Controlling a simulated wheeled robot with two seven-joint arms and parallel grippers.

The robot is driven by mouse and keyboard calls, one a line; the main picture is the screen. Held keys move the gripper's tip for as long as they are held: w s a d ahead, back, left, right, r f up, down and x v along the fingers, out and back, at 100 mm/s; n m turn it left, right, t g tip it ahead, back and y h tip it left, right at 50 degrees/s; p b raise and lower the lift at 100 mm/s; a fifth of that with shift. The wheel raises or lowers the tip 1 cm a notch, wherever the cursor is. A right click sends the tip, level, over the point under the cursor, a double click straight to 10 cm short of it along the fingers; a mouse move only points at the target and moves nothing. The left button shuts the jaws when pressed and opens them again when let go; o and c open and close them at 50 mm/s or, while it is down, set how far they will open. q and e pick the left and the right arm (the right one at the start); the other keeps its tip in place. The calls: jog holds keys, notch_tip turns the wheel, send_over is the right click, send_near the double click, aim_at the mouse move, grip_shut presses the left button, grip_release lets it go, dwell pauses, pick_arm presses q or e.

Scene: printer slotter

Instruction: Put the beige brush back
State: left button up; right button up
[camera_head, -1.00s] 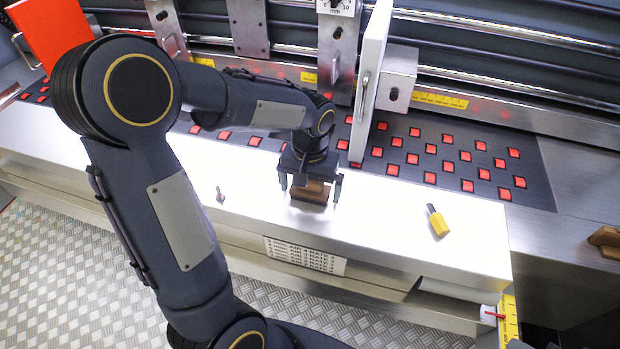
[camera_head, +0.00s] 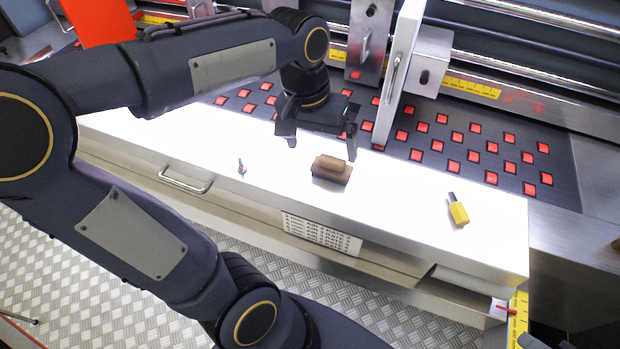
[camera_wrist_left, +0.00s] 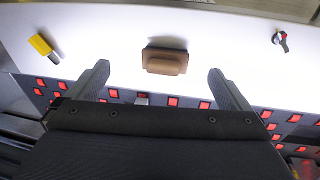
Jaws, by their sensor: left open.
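A brush (camera_head: 331,168) with a tan-brown block and a darker base lies on the white lit table top (camera_head: 400,199), near its middle. It also shows in the left wrist view (camera_wrist_left: 165,60), ahead of the fingers and between their lines. My left gripper (camera_head: 318,147) is open and empty. It is above the table, behind the brush in the head view and apart from it. In the left wrist view its two fingers (camera_wrist_left: 160,88) are spread wide. My right gripper is not seen.
A yellow-handled tool (camera_head: 459,212) lies right of the brush. A small dark tool (camera_head: 241,167) lies to its left. A tall white panel (camera_head: 399,70) and a dark bed with red squares (camera_head: 490,148) are behind. The table between these things is clear.

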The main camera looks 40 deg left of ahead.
pick_arm(q)
jog(key=s+d+f+t+h, duration=0.1)
jog(key=s+d+f+t, duration=0.1)
jog(key=s, duration=0.3)
jog(key=s+d+f+t+h, duration=0.1)
jog(key=s+d+f+t, duration=0.1)
jog(key=s, duration=0.4)
jog(key=shift+s+m, duration=0.25)
jog(key=shift+m, duration=0.05)
jog(key=shift+f, duration=0.1)
jog(key=shift+c, duration=0.4)
